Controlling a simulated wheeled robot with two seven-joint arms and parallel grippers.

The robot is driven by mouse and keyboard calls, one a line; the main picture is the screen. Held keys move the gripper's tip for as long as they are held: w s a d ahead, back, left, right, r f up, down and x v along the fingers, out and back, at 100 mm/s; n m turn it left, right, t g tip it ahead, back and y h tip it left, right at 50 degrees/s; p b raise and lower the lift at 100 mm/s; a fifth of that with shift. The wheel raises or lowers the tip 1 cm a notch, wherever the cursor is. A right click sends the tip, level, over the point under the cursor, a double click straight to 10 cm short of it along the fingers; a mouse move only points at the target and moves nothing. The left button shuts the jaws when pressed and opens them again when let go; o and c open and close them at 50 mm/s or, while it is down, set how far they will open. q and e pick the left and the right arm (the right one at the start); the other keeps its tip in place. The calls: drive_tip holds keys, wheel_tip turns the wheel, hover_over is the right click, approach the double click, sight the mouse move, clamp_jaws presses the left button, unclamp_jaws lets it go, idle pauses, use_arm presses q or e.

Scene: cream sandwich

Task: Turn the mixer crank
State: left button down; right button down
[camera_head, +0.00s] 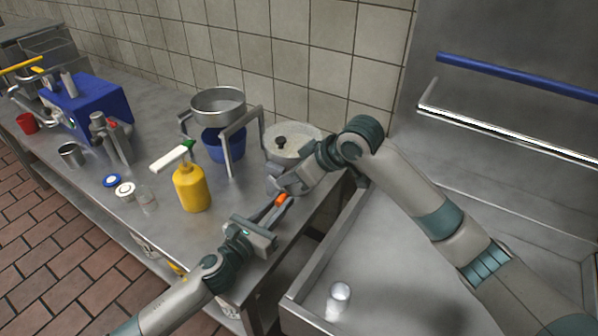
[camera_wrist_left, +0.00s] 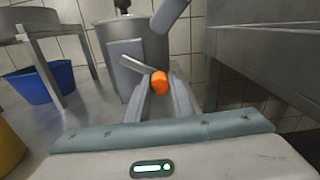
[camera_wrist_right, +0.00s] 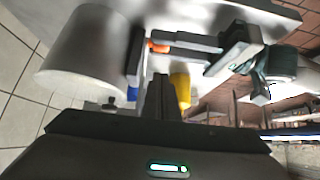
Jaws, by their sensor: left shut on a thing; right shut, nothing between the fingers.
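The mixer is a grey lidded pot (camera_head: 290,137) at the table's right end, partly hidden by my right arm. It also shows in the left wrist view (camera_wrist_left: 140,48) with a flat plate on its side. The crank's orange handle (camera_head: 281,199) sits on the near side, and it also shows in the left wrist view (camera_wrist_left: 160,83). My left gripper (camera_wrist_left: 160,98) is shut on the orange handle, with the knob between its fingers. My right gripper (camera_head: 274,184) is shut and empty close beside the pot, just above the handle; its fingers show in the right wrist view (camera_wrist_right: 160,97).
A yellow bottle (camera_head: 191,188) stands left of my left gripper. A metal sieve on a stand (camera_head: 218,103) is above a blue bowl (camera_head: 222,147). A sink (camera_head: 300,283) with a glass (camera_head: 338,301) lies right. Blue and white lids (camera_head: 112,181) lie farther left.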

sight(281, 199)
drive_tip(key=shift+w+a+f, duration=0.1)
drive_tip(key=shift+a+f, duration=0.05)
drive_tip(key=shift+f, duration=1.1)
drive_tip(key=shift+w+a+f, duration=0.1)
drive_tip(key=shift+f, duration=1.1)
drive_tip(key=shift+f, duration=0.1)
use_arm(q)
drive_tip(key=shift+d+r, duration=0.1)
drive_tip(key=shift+r, duration=0.05)
use_arm(e)
drive_tip(key=shift+s+d+f, duration=0.1)
drive_tip(key=shift+f, duration=0.7)
use_arm(q)
drive_tip(key=c, duration=1.6)
unclamp_jaws()
drive_tip(key=shift+c, duration=0.2)
drive_tip(key=shift+o, duration=0.5)
use_arm(e)
drive_tip(key=shift+r, duration=0.2)
use_arm(q)
drive_tip(key=shift+s, duration=0.1)
drive_tip(key=shift+s+a, duration=0.45)
drive_tip(key=shift+s, duration=0.05)
drive_tip(key=v, duration=1)
drive_tip(key=shift+s+a, duration=0.15)
drive_tip(key=shift+s, duration=0.15)
use_arm(e)
drive_tip(key=shift+r, duration=0.1)
